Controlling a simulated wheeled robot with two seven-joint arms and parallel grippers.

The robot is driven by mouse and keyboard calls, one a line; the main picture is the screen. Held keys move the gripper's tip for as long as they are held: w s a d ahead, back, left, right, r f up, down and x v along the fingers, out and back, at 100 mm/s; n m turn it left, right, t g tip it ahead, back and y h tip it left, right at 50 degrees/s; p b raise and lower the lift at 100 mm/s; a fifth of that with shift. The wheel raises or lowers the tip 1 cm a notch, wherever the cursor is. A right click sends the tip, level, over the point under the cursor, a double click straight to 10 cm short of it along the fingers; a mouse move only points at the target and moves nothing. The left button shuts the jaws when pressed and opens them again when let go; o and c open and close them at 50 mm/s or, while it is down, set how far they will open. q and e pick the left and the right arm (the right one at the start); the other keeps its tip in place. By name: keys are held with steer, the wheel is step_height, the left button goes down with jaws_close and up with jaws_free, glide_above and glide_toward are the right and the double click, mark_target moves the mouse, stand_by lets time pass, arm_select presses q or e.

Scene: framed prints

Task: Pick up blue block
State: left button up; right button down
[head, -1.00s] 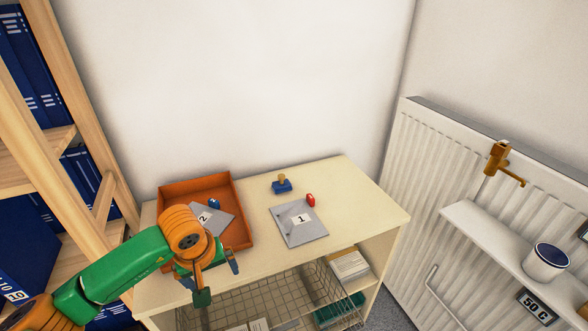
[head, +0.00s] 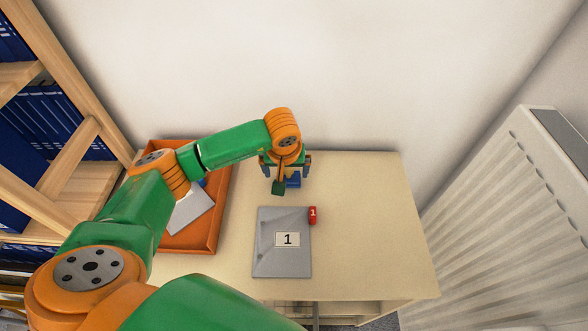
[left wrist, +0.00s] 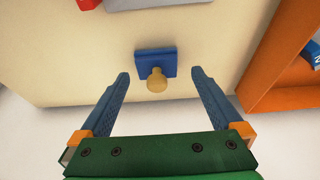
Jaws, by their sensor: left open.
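A blue block (head: 294,181) with a wooden knob stands on the shelf top, partly hidden by my left gripper (head: 289,176) in the head view. In the left wrist view the blue block (left wrist: 155,62) and its round knob (left wrist: 157,80) show between and just beyond the fingertips. My left gripper (left wrist: 160,74) is open and empty, and no contact with the block shows. Another small blue piece, marked with a number, lies in the orange tray and shows at the right edge of the left wrist view (left wrist: 312,54). My right gripper is not in view.
The right part of the shelf top (head: 372,220) is clear. A wall stands behind.

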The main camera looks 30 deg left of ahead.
mark_target(288, 171)
arm_select(q)
steer(key=x, duration=0.3)
steer(key=shift+w+d+f, duration=0.1)
steer(key=shift+w+f, duration=0.1)
steer(key=shift+f, duration=0.05)
steer(key=shift+w+f, duration=0.15)
steer(key=shift+w, duration=0.1)
steer(key=shift+s, duration=0.15)
steer(key=c, duration=1)
steer(key=shift+c, duration=1.1)
